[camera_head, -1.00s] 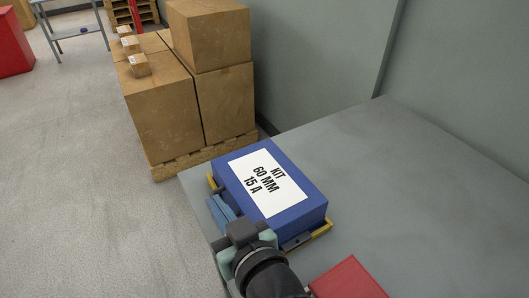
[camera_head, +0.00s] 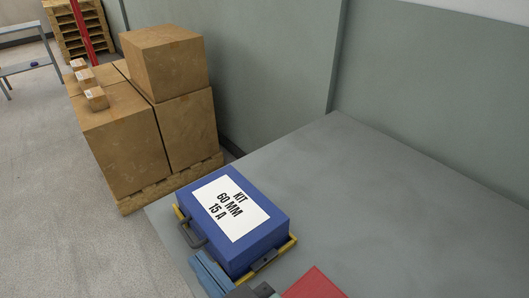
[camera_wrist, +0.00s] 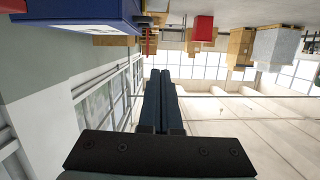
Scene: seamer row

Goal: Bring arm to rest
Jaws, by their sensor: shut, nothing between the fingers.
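My gripper (camera_head: 203,264) shows at the bottom edge of the head view, just in front of the near left side of a blue case. In the wrist view its two dark fingers (camera_wrist: 160,78) lie together with nothing between them. The blue case (camera_head: 269,242) has a white label reading "KIT 60 MM 15 A" and a dark handle (camera_head: 192,233) on its left side. The case sits within a yellow-edged holder (camera_head: 290,246) on the grey table. The handle is clear of the fingers. Most of my arm is out of the head view.
The grey table top (camera_head: 370,190) is bare to the right of the case. A red object (camera_head: 315,284) lies near the bottom edge, close to my gripper. Cardboard boxes (camera_head: 125,150) stand on a pallet (camera_head: 170,185) behind the table's left side. A grey wall (camera_head: 430,100) runs behind.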

